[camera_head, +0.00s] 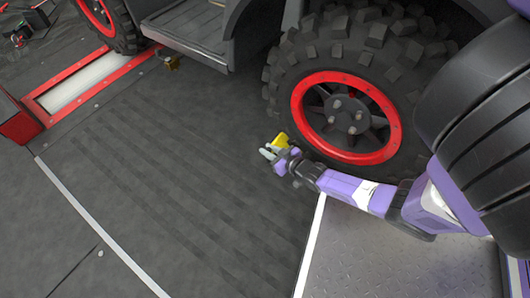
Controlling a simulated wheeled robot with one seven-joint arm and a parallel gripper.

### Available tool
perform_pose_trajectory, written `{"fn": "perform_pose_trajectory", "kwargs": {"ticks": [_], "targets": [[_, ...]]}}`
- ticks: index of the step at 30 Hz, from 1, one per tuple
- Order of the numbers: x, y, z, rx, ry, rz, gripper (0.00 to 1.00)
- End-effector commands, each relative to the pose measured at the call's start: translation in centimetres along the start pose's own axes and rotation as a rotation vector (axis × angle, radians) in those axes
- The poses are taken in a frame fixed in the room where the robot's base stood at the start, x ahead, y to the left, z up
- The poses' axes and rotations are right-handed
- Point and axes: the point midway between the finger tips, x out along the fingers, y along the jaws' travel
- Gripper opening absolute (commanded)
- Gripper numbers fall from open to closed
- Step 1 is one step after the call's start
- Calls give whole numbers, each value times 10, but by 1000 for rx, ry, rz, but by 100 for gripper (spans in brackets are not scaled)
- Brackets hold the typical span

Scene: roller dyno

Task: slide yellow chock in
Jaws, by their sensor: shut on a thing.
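The yellow chock (281,140) is small in view, beside the lower left of the large black tyre (375,62) with a red-rimmed wheel. My gripper (270,152) is shut on the chock, with my purple and black arm reaching in from the right. The gripper's fingers hide part of the chock. I cannot tell whether the chock touches the tyre or the floor.
Another wheel (108,22) of the dark vehicle stands at the upper left near a red-framed roller bed (82,85). A red box (17,122) is at the left edge. Dark floor (170,170) is clear left of my gripper. A metal plate (375,262) lies below my arm.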

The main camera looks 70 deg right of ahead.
Motion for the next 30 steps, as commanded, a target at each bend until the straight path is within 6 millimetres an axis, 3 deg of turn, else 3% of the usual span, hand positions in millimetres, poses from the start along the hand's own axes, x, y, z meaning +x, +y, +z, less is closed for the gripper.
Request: {"fn": "perform_pose_trajectory", "kwargs": {"ticks": [15,30], "targets": [[8,36,0,-3,2,-1,0],[10,42,0,-2,3,-1,0]]}}
